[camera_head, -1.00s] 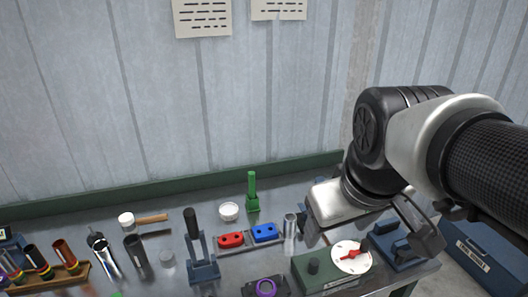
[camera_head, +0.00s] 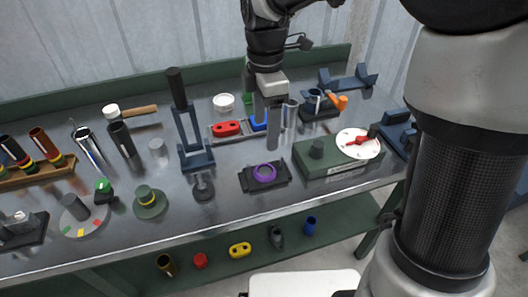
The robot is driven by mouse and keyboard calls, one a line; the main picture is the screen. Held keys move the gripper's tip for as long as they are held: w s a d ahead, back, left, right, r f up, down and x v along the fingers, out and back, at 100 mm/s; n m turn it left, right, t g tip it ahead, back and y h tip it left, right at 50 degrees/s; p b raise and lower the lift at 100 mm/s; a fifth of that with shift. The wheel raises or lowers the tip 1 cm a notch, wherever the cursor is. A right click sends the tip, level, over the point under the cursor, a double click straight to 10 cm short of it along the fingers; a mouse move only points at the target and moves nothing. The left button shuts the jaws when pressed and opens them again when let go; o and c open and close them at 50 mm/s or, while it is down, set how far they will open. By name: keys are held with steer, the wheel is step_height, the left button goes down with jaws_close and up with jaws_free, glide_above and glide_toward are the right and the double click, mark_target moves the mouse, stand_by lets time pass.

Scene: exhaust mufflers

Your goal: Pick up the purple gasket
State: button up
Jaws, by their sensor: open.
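The purple gasket (camera_head: 256,174) is a ring lying on a small dark block (camera_head: 282,180) near the front middle of the bench. My gripper (camera_head: 271,138) points down just behind and above the purple gasket, apart from it. Its jaws are open and nothing shows between them. The fingers hide part of the blue gasket (camera_head: 257,122), which sits beside the red gasket (camera_head: 227,128) on a grey tray.
A green box with a white dial (camera_head: 357,143) stands close to the right of the purple gasket. A tall dark clamp (camera_head: 195,155) stands to its left. The bench's front edge (camera_head: 210,233) is near, with a lower shelf (camera_head: 190,250) holding several parts.

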mark_target(265, 171)
step_height(265, 171, down, 14)
steer(key=b, duration=0.3)
steer(key=shift+r, duration=0.1)
steer(key=c, duration=1.1)
